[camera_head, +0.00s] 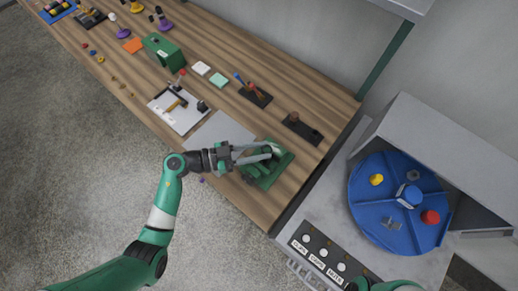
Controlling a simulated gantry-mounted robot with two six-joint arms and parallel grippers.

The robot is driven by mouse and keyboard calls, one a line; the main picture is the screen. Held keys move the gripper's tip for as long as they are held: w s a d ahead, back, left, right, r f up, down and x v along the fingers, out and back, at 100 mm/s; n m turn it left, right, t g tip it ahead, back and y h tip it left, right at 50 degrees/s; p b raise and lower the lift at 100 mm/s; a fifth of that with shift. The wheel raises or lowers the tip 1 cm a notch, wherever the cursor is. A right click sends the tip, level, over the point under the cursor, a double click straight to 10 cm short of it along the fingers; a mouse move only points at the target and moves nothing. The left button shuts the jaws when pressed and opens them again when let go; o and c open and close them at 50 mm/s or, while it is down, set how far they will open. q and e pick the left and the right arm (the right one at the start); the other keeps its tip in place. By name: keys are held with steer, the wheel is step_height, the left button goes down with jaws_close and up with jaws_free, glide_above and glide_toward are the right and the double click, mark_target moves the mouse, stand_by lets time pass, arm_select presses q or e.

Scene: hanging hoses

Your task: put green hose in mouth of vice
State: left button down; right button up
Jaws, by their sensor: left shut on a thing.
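My left gripper (268,153) reaches in from the left over the front right part of the wooden workbench. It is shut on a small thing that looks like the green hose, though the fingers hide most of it. Right below and around the fingertips is the green vice (283,172), on a flat green base. Its mouth is largely hidden by the gripper, so I cannot tell whether the hose is between the jaws.
A pale grey plate (222,128) lies left of the vice. A white board (180,112) with a clamp-like tool lies further left. Dark holders (303,128) stand behind the vice. A grey machine with a blue turntable (385,220) stands right of the wooden bench (325,148).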

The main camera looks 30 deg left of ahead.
arm_select(q)
steer(key=shift+f, duration=0.5)
steer(key=c, duration=0.5)
jaws_free()
steer(key=p+v, duration=0.2)
steer(key=v, duration=0.9)
steer(key=shift+s+a+p, duration=0.2)
steer(key=shift+a+p, duration=0.1)
